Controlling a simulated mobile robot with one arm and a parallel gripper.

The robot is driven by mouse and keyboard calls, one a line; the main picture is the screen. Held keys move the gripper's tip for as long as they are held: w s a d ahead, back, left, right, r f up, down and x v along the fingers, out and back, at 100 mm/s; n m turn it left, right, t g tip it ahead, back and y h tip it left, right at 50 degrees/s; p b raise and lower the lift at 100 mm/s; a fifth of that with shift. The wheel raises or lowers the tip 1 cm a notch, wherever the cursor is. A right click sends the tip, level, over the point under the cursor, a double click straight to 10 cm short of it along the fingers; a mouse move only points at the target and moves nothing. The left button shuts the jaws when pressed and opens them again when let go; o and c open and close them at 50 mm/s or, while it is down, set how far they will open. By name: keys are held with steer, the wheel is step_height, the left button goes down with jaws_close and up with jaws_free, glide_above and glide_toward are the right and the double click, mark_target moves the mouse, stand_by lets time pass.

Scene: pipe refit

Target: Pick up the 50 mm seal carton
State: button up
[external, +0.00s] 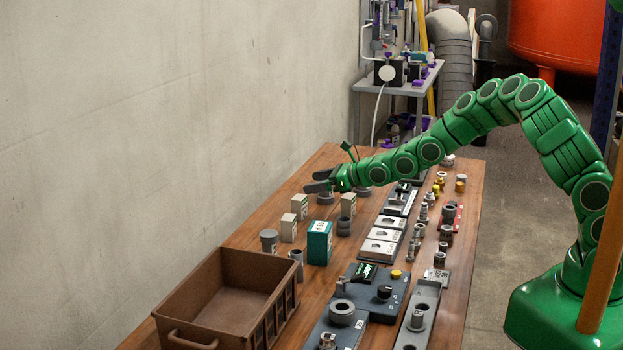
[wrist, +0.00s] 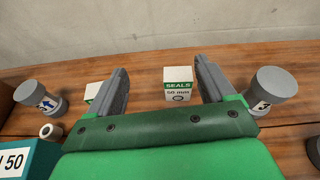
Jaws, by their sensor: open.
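The 50 mm seal carton (wrist: 178,90) is a small white box with a green SEALS band. In the wrist view it stands upright on the wooden table, beyond my gripper (wrist: 161,72) and within the gap between its fingers. My gripper is open and empty, with a finger on either side of the gap. In the external view my gripper (external: 318,181) is above the table near the wall. The carton there appears to be the small pale box (external: 299,206) just below the fingertips; its label is too small to read.
Another carton (wrist: 93,91) is partly hidden behind the left finger. Grey cylinders stand left (wrist: 40,97) and right (wrist: 274,84) in the wrist view.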

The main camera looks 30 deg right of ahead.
mark_target(304, 199)
steer(key=shift+m+h, duration=0.6)
steer(key=shift+m, duration=0.2)
steer(key=f, duration=0.1)
steer(key=d+f, duration=0.1)
steer(key=f, duration=0.1)
steer(key=d+f, duration=0.1)
steer(key=f, duration=0.1)
steer(key=shift+w+f, duration=0.1)
steer(key=shift+w, duration=0.25)
steer(key=shift+w+f, duration=0.1)
steer(key=shift+f, duration=0.1)
steer(key=shift+w+a+f, duration=0.25)
steer(key=shift+w+a, duration=0.1)
steer(key=shift+a, duration=0.1)
steer(key=shift+w+a, duration=0.3)
steer(key=shift+w, duration=0.1)
steer(key=shift+w+a+f, duration=0.4)
steer(key=shift+w, duration=0.1)
steer(key=shift+r+x, duration=0.2)
steer(key=shift+x, duration=1.75)
steer(key=shift+c, duration=0.3)
steer(key=c, duration=1)
steer(key=shift+r, duration=0.15)
